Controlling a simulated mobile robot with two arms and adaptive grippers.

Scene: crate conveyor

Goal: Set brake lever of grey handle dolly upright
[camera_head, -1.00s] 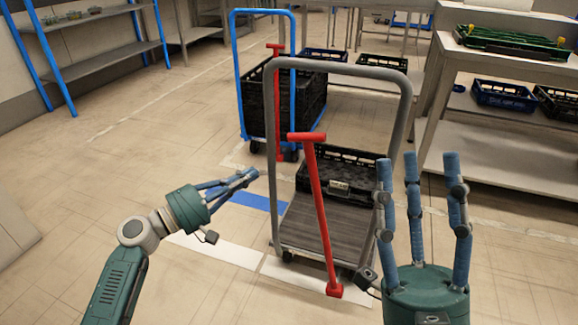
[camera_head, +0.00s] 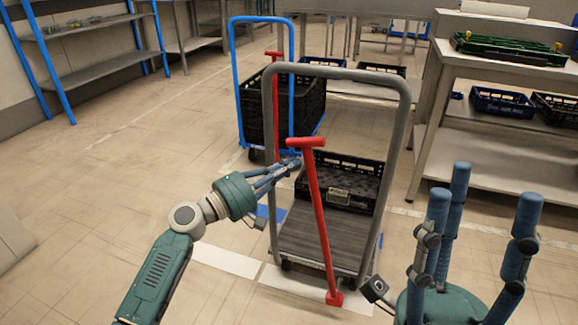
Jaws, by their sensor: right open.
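The grey handle dolly (camera_head: 407,110) stands in front of me, its tall grey frame facing me. Its red brake lever (camera_head: 318,205) has a T-shaped top and leans to the left, its foot at the dolly's near edge. A black crate (camera_head: 358,185) sits on the dolly's dark deck (camera_head: 312,236). My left gripper (camera_head: 292,166) is just left of the lever's upper part, fingers pointing at it; the fingers look close together, and I cannot tell whether they touch it. My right gripper (camera_head: 484,212) is open and empty at the lower right, fingers pointing up, right of the dolly.
A blue handle dolly (camera_head: 236,75) with black crates and its own red lever stands behind on the left. A metal table (camera_head: 449,68) with a green crate (camera_head: 510,47) and lower-shelf crates stands at the right. A blue-post shelf (camera_head: 55,72) is at far left. The left floor is clear.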

